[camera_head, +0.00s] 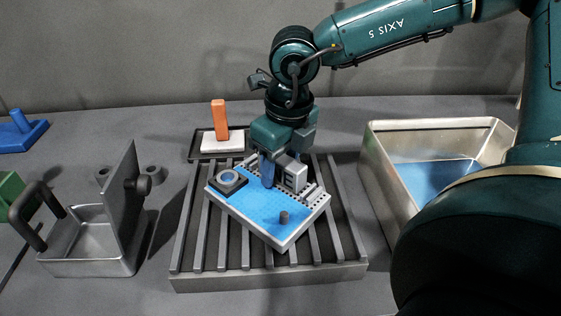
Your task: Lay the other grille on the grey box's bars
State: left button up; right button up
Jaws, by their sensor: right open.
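The grey box (270,278) stands in the middle of the table, with dark grey bars (186,240) running across its top. A board (265,208) with a blue face, pale rim and rows of small holes lies turned at an angle on the bars. It carries a dark square piece with a ring (229,181), a pale grey block (292,173) and a dark peg (284,218). I cannot make out a separate loose grille. My right gripper (270,175) is open, pointing down over the board's far part beside the grey block; contact is unclear. My left gripper is not in view.
A metal bin (375,170) with a blue inside stands at the right, partly hidden by my right arm. Behind the grey box, a dark tray (193,150) holds a white block with an orange handle (220,120). A metal pan (90,268) with an upright plate stands at the left.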

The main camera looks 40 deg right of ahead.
notch_tip(320, 180, up, 12)
jog(key=s, duration=0.1)
jog(key=shift+s+d+p, duration=0.15)
jog(key=shift+s+p, duration=0.05)
jog(key=shift+p, duration=0.15)
jog(key=shift+r, duration=0.1)
dwell(1.5)
